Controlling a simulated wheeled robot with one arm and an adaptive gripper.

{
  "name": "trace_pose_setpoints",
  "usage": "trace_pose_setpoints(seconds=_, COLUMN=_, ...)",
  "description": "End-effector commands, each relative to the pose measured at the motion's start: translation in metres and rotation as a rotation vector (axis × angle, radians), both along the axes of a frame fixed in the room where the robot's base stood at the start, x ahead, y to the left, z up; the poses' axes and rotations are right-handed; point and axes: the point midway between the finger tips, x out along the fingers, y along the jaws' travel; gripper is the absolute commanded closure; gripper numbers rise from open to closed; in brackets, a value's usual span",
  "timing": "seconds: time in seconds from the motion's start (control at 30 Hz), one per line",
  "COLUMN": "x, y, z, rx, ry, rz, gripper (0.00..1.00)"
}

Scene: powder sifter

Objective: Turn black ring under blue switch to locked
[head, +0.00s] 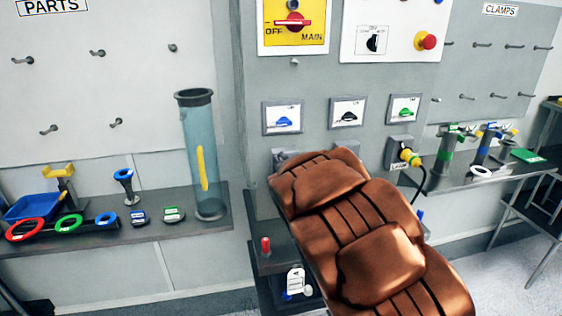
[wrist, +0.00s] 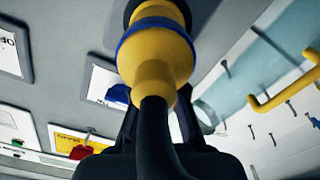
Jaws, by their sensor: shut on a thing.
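The blue switch (head: 283,119) is on a framed plate on the grey panel in the head view. A blue knob also shows beside my gripper in the wrist view (wrist: 118,94). My brown arm hides most of the socket under it. In the wrist view a yellow plug (wrist: 155,55) with a blue band and black cable (wrist: 155,115) fills the middle. My gripper (wrist: 157,100) has dark fingers on both sides of the plug's narrow end and is shut on it. A black ring (wrist: 187,12) shows partly behind the plug's wide end; its lock marking cannot be read.
A black switch (head: 347,113) and green switch (head: 404,109) are to the right. A yellow plug (head: 409,157) with a hanging cable sits under the green one. A clear tube (head: 201,150) stands on the left shelf. Bench clamps (head: 446,155) stand at right.

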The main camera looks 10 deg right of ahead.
Motion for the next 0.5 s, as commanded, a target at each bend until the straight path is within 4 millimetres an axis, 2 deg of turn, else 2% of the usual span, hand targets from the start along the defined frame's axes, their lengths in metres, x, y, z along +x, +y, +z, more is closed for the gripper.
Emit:
trace_pose_setpoints(seconds=0.27, x=-0.0001, y=-0.0014, z=-0.0008, rx=0.041, ry=-0.002, rz=0.001, gripper=1.00)
trace_pose_setpoints(seconds=0.5, x=-0.0004, y=-0.0074, z=-0.0009, rx=0.179, ry=-0.002, rz=0.002, gripper=1.00)
